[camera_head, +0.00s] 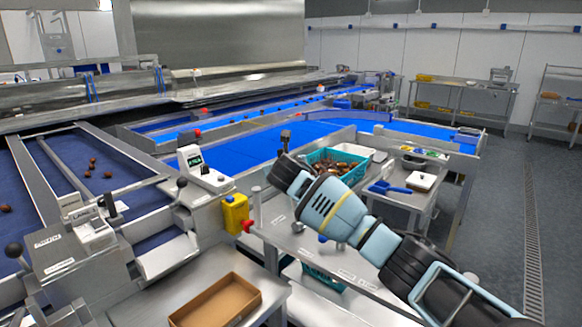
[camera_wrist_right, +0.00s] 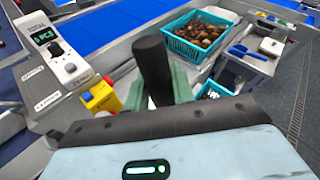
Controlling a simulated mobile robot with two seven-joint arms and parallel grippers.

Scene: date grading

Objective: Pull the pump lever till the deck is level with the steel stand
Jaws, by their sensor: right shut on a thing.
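The pump lever's black grip (camera_wrist_right: 152,62) stands between the fingers of my right gripper (camera_wrist_right: 160,88) in the right wrist view. The gripper is shut on it. In the head view my right gripper (camera_head: 283,158) reaches up and left from the lower right, and the dark top of the lever (camera_head: 285,136) shows just above it. A steel surface with small labels (camera_head: 285,222) lies below and behind my arm; I cannot tell if it is the deck. A steel stand (camera_head: 425,188) is to the right. My arm hides much between them, so their relative height is unclear. My left gripper is out of view.
A teal crate of dates (camera_head: 322,157) stands behind my right gripper. A blue scoop (camera_head: 385,188) lies on the stand. A yellow box with a red knob (camera_head: 235,213) and a counter (camera_head: 200,170) are to the left. A cardboard tray (camera_head: 215,302) is in front.

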